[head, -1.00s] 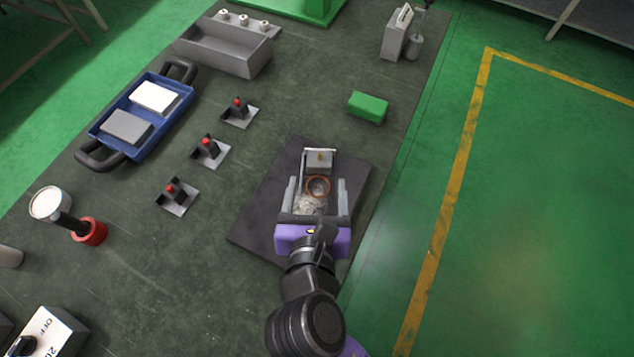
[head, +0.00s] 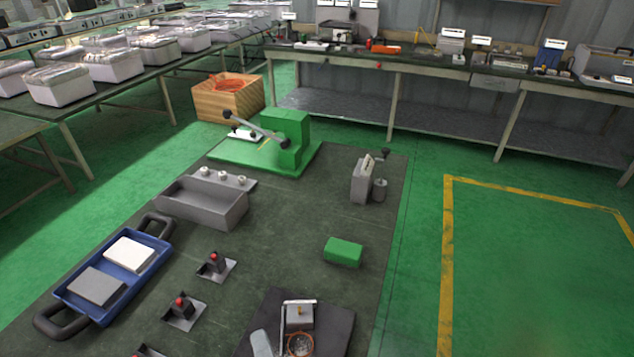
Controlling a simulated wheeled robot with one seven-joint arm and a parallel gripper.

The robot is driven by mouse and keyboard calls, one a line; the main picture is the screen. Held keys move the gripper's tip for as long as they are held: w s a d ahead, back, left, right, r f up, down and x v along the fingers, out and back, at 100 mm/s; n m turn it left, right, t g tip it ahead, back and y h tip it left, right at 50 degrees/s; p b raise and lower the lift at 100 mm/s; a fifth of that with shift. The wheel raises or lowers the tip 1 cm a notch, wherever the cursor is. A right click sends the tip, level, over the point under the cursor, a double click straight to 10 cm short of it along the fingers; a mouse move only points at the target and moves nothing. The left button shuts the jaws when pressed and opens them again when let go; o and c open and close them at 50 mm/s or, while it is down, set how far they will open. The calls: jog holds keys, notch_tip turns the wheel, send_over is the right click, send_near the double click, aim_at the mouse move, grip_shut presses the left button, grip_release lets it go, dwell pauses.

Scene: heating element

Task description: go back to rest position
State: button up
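My gripper is not clearly in view now. At the bottom edge of the head view, a small grey piece (head: 260,343) shows that may be part of one of its fingers. Beside it is a grey block with a wire frame (head: 299,316) and a copper-coloured ring (head: 300,345), on a dark plate (head: 337,330). The lower part of this plate is cut off by the picture's edge, so whether the gripper touches anything there is hidden.
The dark bench top carries a blue tray (head: 70,304) with two blocks, a grey bin (head: 203,207), red-topped fixtures (head: 214,266), a green block (head: 343,251) and a green press (head: 287,135). Open green floor (head: 520,260) lies to the right. Other benches (head: 440,66) stand behind.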

jog(key=s+d+m+h, duration=0.3)
jog(key=s+d+m, duration=0.7)
jog(key=d+m, duration=0.2)
jog(key=s+d+m+h, duration=0.3)
jog(key=s+d+m, duration=0.8)
jog(key=d, duration=0.3)
jog(key=shift+d+f+m+h, duration=0.2)
jog(key=shift+d+m+h, duration=0.15)
jog(key=shift+m, duration=0.45)
